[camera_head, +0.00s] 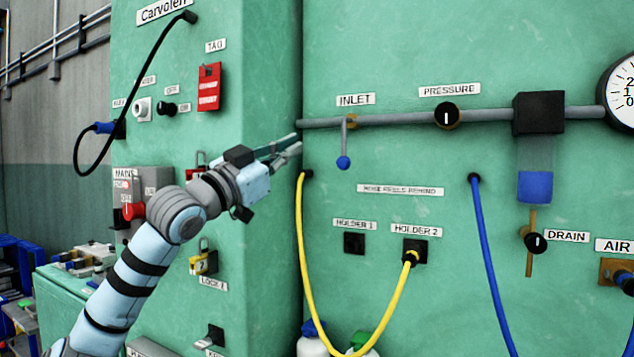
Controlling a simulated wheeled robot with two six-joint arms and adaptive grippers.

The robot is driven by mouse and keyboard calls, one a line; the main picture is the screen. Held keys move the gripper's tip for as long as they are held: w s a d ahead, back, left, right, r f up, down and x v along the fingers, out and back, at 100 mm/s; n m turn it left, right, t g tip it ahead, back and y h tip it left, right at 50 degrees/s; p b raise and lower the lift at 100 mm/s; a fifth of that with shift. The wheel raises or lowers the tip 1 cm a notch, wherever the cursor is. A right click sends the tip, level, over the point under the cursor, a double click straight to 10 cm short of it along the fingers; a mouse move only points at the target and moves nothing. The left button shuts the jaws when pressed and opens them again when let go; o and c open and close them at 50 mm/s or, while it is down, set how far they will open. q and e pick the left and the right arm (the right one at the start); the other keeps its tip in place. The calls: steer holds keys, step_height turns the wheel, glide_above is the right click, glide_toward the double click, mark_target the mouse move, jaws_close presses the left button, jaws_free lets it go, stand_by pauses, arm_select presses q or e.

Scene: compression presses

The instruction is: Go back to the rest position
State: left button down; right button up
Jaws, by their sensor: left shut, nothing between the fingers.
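My left arm reaches up from the lower left of the head view. Its gripper (292,145) is shut and empty, with its fingers pointing right in front of the green cabinet's edge. The fingertips are close to the left end of the grey pipe (390,118); I cannot tell whether they touch it. The blue-tipped inlet lever (344,160) hangs down to the right of the gripper, apart from it. My right gripper is not in view.
A yellow hose (312,303) runs to holder 2 (415,251); holder 1 (354,243) is empty. A blue hose (486,245) hangs to the right. The mains switch (130,210), red tag (209,88) and yellow padlock (204,261) are near my arm.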

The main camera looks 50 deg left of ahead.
arm_select(q)
steer(key=shift+s+r, duration=0.1)
steer(key=shift+s, duration=0.15)
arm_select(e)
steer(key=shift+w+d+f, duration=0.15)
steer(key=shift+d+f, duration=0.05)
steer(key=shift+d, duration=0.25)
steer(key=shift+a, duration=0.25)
